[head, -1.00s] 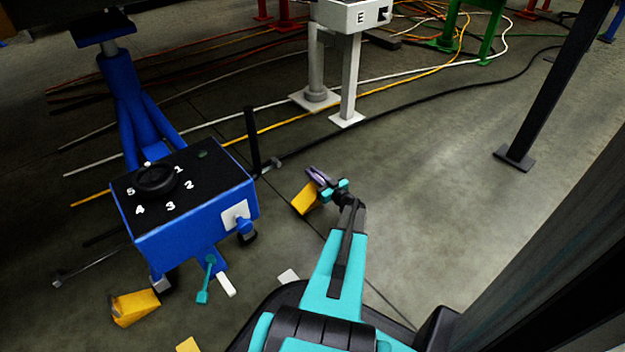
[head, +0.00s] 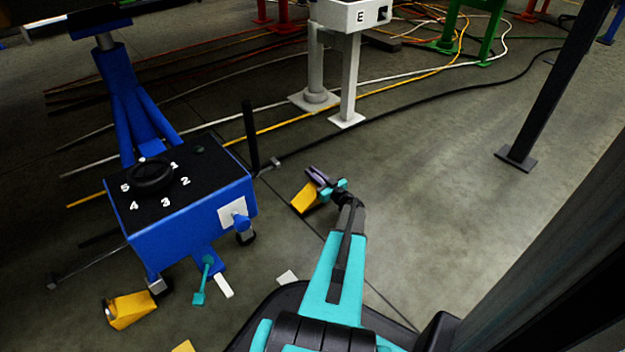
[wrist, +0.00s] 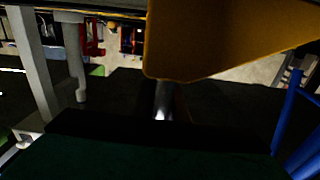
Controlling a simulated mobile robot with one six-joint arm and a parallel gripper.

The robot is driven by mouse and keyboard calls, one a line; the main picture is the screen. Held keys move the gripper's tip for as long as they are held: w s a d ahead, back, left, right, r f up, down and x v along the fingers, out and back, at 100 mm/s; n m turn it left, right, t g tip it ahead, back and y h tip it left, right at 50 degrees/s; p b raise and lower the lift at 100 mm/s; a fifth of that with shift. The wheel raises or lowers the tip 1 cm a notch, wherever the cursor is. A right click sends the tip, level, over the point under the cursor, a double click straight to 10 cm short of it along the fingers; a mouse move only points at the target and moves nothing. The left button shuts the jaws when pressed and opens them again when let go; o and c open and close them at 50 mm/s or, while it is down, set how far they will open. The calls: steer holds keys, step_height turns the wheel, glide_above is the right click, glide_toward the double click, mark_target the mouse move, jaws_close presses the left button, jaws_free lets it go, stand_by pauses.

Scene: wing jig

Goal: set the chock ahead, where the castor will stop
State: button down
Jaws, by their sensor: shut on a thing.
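My gripper (head: 327,187) is shut on a yellow wedge-shaped chock (head: 305,198) and holds it over the grey floor, right of the blue cart (head: 180,225). I cannot tell whether the chock touches the floor. In the wrist view the chock's yellow face (wrist: 230,40) fills the upper right. The cart has a castor (head: 246,238) at its right corner and another castor (head: 158,287) at its near left corner. A second yellow chock (head: 132,310) lies on the floor beside that near castor. The held chock is apart from the cart.
A teal lever (head: 203,280) sticks out of the cart's near side. Cables (head: 400,118) cross the floor behind my gripper. A white stand marked E (head: 347,90) is at the back, and a dark post (head: 550,90) stands at the right. Floor between gripper and post is clear.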

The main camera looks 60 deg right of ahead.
steer(key=shift+f+b, duration=0.35)
steer(key=shift+f, duration=0.25)
steer(key=c, duration=1.8)
jaws_free()
steer(key=shift+f, duration=0.2)
steer(key=shift+o, duration=0.2)
steer(key=shift+r, duration=0.1)
steer(key=shift+s+r, duration=0.1)
steer(key=shift+s, duration=0.05)
steer(key=shift+s+a+p, duration=0.15)
steer(key=shift+s+p, duration=0.15)
steer(key=p+v, duration=0.4)
steer(key=v, duration=0.7)
